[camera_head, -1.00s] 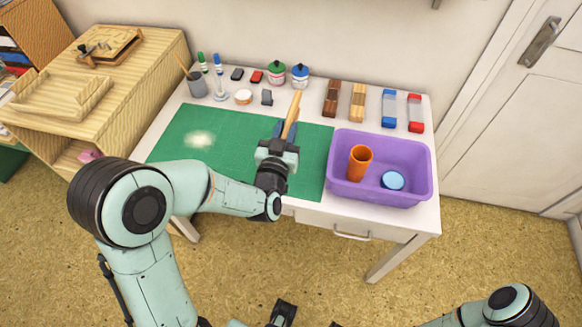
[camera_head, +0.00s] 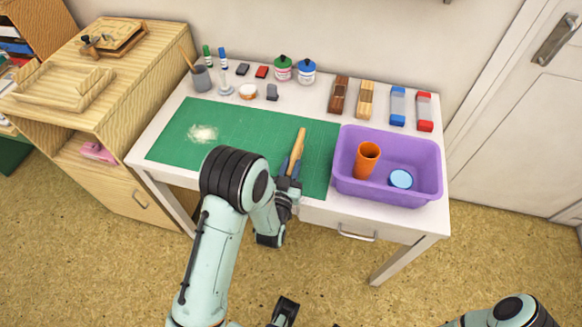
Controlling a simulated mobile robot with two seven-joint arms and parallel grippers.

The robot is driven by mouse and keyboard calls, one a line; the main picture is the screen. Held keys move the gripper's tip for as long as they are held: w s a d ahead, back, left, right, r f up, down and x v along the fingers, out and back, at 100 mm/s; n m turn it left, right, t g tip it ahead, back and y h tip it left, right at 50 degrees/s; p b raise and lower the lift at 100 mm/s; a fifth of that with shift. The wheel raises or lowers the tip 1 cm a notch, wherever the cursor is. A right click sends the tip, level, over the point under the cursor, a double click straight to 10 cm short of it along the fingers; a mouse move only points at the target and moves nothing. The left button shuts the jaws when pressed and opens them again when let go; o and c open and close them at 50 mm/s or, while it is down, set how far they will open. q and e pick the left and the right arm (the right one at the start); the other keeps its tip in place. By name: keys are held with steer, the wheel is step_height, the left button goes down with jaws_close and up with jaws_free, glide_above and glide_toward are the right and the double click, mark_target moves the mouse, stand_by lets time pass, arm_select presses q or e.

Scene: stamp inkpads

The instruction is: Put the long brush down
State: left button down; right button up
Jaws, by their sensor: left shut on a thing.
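The long brush shows as a tan wooden handle (camera_head: 299,143), slanting up and away from my left gripper over the right part of the green mat (camera_head: 240,127). My left gripper (camera_head: 291,168) is shut on it near the front edge of the mat. The brush's lower end is hidden by the gripper. I cannot tell whether the brush touches the mat. My right gripper cannot be made out.
A purple bin (camera_head: 350,186) with an orange cup (camera_head: 367,159) and a blue-topped round thing (camera_head: 400,178) stands to the right. Jars, blocks and a grey pen cup (camera_head: 201,79) line the back. A pale powdery patch (camera_head: 202,134) lies on the mat's left, with clear mat between.

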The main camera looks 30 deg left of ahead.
arm_select(q)
steer(key=shift+f, duration=0.15)
steer(key=c, duration=0.9)
jaws_free()
steer(key=shift+c, duration=0.2)
